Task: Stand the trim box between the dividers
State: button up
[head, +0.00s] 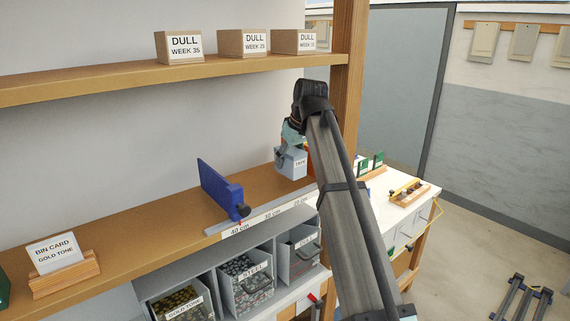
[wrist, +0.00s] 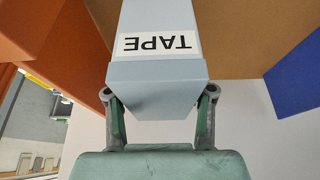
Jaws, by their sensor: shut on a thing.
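A light blue box (head: 288,165) labelled TAPE is upright at the right end of the wooden shelf. Its label also shows upside down in the wrist view (wrist: 158,43). My gripper (wrist: 160,92) has one finger on each side of the box and is shut on it. In the head view my gripper (head: 293,136) is above the box, partly hidden by my arm. A blue divider (head: 218,188) stands left of the box, with a gap between. An orange divider (wrist: 50,50) is close beside the box, mostly hidden in the head view. I cannot tell whether the box touches the shelf.
A ruler strip (head: 262,213) runs along the front edge of the shelf (head: 150,232). Grey bins (head: 246,283) are below it. A bin card (head: 58,250) stands at the left. Several DULL boxes are on the upper shelf (head: 110,80). Shelf between bin card and blue divider is clear.

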aim_at(285, 167)
jog(key=shift+w+a+r, duration=0.1)
jog(key=shift+w+a, duration=0.3)
jog(key=shift+w, duration=0.05)
notch_tip(285, 167, down, 3)
jog(key=shift+a+p, duration=0.1)
jog(key=shift+p, duration=1.15)
jog(key=shift+w+f, duration=0.1)
jog(key=shift+f, duration=0.3)
jog(key=shift+f, duration=0.1)
jog(key=o, duration=1.3)
jog(key=shift+c, duration=0.2)
